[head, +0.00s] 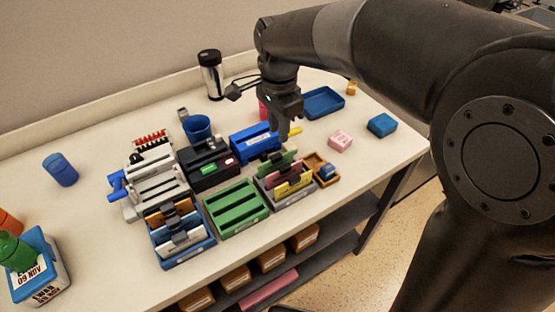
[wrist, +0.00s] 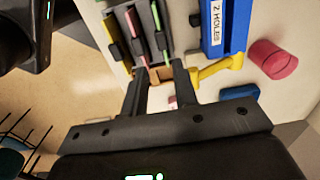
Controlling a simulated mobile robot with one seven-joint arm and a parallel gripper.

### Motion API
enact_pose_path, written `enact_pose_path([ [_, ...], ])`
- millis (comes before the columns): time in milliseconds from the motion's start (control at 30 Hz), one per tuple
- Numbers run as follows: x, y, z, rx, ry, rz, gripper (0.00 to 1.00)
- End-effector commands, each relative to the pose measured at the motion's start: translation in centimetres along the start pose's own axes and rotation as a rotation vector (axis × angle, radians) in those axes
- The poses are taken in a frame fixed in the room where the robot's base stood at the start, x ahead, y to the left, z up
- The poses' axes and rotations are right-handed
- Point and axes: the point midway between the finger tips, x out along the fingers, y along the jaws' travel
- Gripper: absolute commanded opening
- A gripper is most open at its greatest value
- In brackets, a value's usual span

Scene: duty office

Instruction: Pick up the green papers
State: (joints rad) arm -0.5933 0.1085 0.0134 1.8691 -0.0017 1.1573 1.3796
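The green papers (head: 276,161) stand upright with a dark clip at the back of a grey slotted holder (head: 289,197). Yellow and pink papers (head: 294,182) stand in front of them. In the wrist view the green papers (wrist: 158,22) are a thin green edge at the top, right of the pink papers (wrist: 136,24) and yellow papers (wrist: 108,33). My gripper (head: 284,133) is above the back of the holder, pointing down. In the wrist view my gripper (wrist: 160,70) has its fingers apart with nothing held, and the green edge ends just beyond the fingertips.
A blue hole punch (head: 250,142) with a yellow handle stands close behind the holder. A small wooden tray (head: 327,176) is at its right, an empty green slotted holder (head: 232,203) at its left. A pink block (head: 340,141) and blue block (head: 381,125) lie farther right, with bare table around.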

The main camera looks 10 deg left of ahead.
Motion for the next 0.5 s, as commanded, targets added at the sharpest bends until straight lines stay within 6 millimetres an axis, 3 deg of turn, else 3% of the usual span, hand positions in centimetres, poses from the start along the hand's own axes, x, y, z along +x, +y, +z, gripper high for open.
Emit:
enact_pose_path([
  [333,4.6,-0.4,0.4,0.014,-0.002,0.01,0.26],
  [500,5.9,-0.4,0.4,0.014,-0.002,0.008,0.26],
])
